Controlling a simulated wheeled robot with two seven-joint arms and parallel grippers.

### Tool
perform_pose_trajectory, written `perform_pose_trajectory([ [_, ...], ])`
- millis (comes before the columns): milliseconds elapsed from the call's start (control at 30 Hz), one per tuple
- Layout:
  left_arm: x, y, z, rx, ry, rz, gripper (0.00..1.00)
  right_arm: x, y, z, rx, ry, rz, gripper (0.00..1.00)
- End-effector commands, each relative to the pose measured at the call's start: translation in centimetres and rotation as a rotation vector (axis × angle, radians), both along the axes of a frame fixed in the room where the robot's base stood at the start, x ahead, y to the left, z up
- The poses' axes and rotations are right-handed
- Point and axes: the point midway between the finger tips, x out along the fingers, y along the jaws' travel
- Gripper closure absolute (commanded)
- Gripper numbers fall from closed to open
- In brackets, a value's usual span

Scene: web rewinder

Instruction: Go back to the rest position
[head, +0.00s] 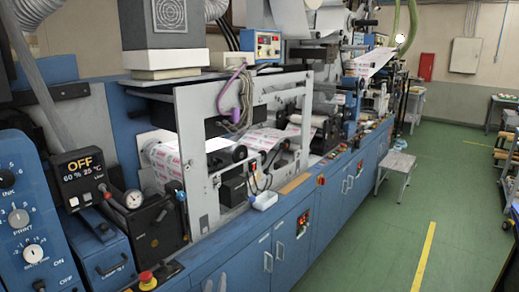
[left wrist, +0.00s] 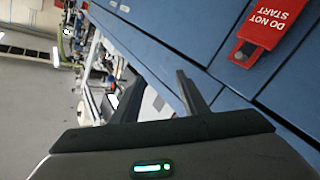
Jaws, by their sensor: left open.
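My left gripper (left wrist: 154,84) shows in the left wrist view, with two dark fingers spread apart and nothing between them. A green light glows on its dark body. Blue machine panels lie beyond the fingers, and a red tag (left wrist: 268,22) reading "DO NOT START" hangs on them at the upper right. The tag is upside down in the picture and apart from the fingers. I cannot make out either gripper in the head view. My right gripper is in neither view.
In the head view, the blue web rewinder (head: 270,255) runs along the left, with a printed web (head: 160,157) and a control box (head: 85,163) reading "OFF". A grey step stool (head: 396,163) stands beside it. The green floor (head: 390,235) on the right is mostly clear.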

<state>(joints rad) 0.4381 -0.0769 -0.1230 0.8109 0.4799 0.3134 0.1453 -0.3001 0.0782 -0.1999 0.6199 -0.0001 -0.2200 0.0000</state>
Motion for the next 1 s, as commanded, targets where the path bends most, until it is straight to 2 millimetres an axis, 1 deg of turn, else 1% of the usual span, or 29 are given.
perform_pose_trajectory([
  [33,-1.6,0.1,-2.8,0.026,0.047,-0.012,0.6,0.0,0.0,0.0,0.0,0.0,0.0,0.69],
  [67,-2.5,0.1,-4.3,0.039,0.073,-0.02,0.6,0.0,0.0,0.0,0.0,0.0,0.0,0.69],
  [100,-3.7,0.2,-6.2,0.06,0.108,-0.032,0.6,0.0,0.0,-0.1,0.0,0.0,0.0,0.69],
  [167,-5.6,0.3,-9.1,0.089,0.158,-0.048,0.6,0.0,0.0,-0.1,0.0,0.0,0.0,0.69],
  [200,-6.9,0.3,-10.9,0.109,0.193,-0.06,0.6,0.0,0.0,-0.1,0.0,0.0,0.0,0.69],
  [267,-9.0,0.4,-13.6,0.138,0.243,-0.079,0.6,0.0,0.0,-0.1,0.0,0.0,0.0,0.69],
  [300,-10.4,0.5,-15.4,0.156,0.278,-0.091,0.6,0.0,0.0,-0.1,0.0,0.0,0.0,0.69],
  [367,-12.7,0.6,-18.0,0.183,0.329,-0.109,0.6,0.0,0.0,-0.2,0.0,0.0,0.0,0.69],
  [400,-14.2,0.8,-19.7,0.2,0.362,-0.123,0.6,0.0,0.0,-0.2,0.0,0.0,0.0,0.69],
  [467,-16.6,1.0,-22.1,0.227,0.413,-0.141,0.6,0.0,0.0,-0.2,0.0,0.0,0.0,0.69],
  [500,-18.3,1.2,-23.6,0.244,0.446,-0.154,0.6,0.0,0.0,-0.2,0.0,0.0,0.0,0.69],
  [567,-20.9,1.4,-25.9,0.27,0.497,-0.175,0.6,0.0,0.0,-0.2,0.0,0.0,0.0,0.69],
  [600,-22.6,1.6,-27.4,0.287,0.529,-0.189,0.6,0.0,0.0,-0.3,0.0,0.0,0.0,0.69],
  [667,-25.3,1.9,-29.5,0.312,0.581,-0.211,0.6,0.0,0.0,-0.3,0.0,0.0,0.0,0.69],
  [700,-27.2,2.1,-30.8,0.328,0.613,-0.225,0.6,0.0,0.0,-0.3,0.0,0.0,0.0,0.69],
  [767,-30.0,2.5,-32.7,0.352,0.662,-0.247,0.6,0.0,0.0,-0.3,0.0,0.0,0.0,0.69],
  [800,-31.8,2.7,-33.9,0.367,0.694,-0.262,0.6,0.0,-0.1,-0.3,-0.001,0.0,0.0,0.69],
  [867,-34.8,3.1,-35.7,0.392,0.745,-0.285,0.6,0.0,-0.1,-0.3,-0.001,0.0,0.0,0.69],
  [900,-36.8,3.4,-36.8,0.406,0.777,-0.3,0.6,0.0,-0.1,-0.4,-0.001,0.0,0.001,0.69],
  [967,-39.9,3.8,-38.3,0.429,0.826,-0.325,0.6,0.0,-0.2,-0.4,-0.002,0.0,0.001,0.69],
  [1000,-41.9,4.1,-39.3,0.444,0.857,-0.341,0.6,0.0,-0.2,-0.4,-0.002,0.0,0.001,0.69],
])
